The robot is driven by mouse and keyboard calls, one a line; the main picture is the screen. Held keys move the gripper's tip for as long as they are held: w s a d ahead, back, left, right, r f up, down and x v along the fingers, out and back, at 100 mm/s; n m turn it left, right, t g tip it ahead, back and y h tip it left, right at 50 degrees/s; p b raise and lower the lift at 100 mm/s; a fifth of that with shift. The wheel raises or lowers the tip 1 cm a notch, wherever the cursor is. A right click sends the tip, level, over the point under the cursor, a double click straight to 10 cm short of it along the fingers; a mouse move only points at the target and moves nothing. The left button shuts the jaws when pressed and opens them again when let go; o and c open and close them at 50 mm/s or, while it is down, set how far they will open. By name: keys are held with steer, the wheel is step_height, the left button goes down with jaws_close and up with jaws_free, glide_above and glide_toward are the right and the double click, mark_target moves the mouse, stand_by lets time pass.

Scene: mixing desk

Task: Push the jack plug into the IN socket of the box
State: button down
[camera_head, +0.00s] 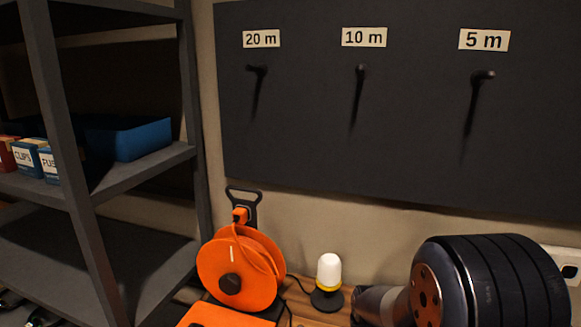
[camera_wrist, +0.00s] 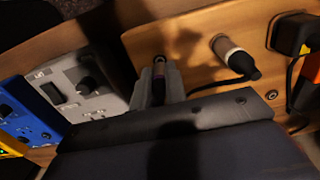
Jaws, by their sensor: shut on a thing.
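In the wrist view my gripper (camera_wrist: 159,88) is shut on a thin dark piece, the jack plug (camera_wrist: 159,61), which shows between and beyond the grey fingertips. Most of the plug is hidden by the fingers, and its metal tip cannot be made out. A grey box (camera_wrist: 72,98) with a black switch and a dark knob lies to the left of the fingers, apart from them. Its small markings are too blurred to read, so I cannot tell which opening is the IN socket. The head view shows neither the gripper nor the plug.
A blue box (camera_wrist: 36,122) and a yellow one (camera_wrist: 12,148) stand left of the grey box. A white lamp (camera_head: 328,271) stands beside an orange cable reel (camera_head: 219,265). Shelves (camera_head: 152,165) fill the left; a dark panel (camera_head: 300,125) with hooks backs the desk.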

steer(key=shift+r+p, duration=1.45)
steer(key=shift+r, duration=0.65)
steer(key=shift+a+f, duration=0.1)
steer(key=shift+a, duration=0.05)
